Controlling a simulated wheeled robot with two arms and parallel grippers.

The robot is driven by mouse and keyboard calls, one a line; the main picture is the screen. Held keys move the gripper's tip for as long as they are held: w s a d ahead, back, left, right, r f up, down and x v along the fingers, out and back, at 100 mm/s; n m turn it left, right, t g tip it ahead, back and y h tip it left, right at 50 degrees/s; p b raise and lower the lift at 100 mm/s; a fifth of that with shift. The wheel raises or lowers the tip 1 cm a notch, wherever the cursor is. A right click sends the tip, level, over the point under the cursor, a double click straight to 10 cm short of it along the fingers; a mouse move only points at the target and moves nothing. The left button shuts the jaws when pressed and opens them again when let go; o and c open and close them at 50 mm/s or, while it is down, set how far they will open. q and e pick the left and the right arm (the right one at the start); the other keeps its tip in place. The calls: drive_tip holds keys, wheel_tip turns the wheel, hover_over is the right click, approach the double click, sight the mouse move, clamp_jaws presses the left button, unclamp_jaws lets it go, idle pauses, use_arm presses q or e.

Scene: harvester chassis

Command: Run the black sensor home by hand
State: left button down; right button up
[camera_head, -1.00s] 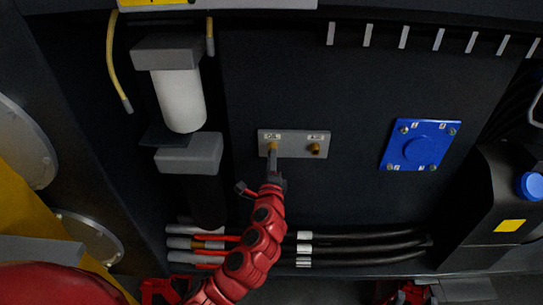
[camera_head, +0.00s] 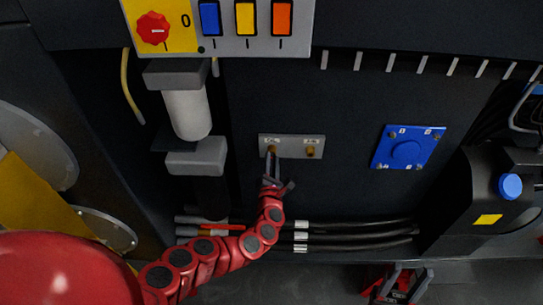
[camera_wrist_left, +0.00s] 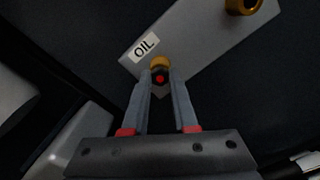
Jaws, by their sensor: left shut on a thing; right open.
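A grey plate (camera_head: 291,155) on the dark wall carries two brass ports. The left port (camera_wrist_left: 160,62) has the label OIL above it in the left wrist view; the right port (camera_head: 310,152) is empty-handed and clear of my grippers. My left gripper (camera_head: 272,158) is shut on the black sensor (camera_wrist_left: 160,76), which shows a red centre between the fingertips. The sensor lines up with the OIL port and seems to touch it; how deep it sits is hidden. My right gripper (camera_head: 407,284) is open and empty, low at the right, away from the plate.
A blue square cover (camera_head: 408,147) is right of the plate. A white-and-grey filter (camera_head: 188,115) stands left of it. Black hoses (camera_head: 350,232) run below. A switch panel (camera_head: 220,30) is above. A black tank with a blue cap (camera_head: 510,186) is at the right.

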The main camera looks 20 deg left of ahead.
use_arm(q)
drive_tip(key=c, duration=0.6)
unclamp_jaws()
drive_tip(key=shift+f, duration=0.1)
drive_tip(key=shift+c, duration=1.2)
drive_tip(key=shift+s+d, duration=0.2)
drive_tip(key=shift+s, duration=0.3)
drive_tip(key=shift+s+d+p, duration=0.1)
drive_tip(key=shift+s+p, duration=0.25)
drive_tip(key=shift+s, duration=0.3)
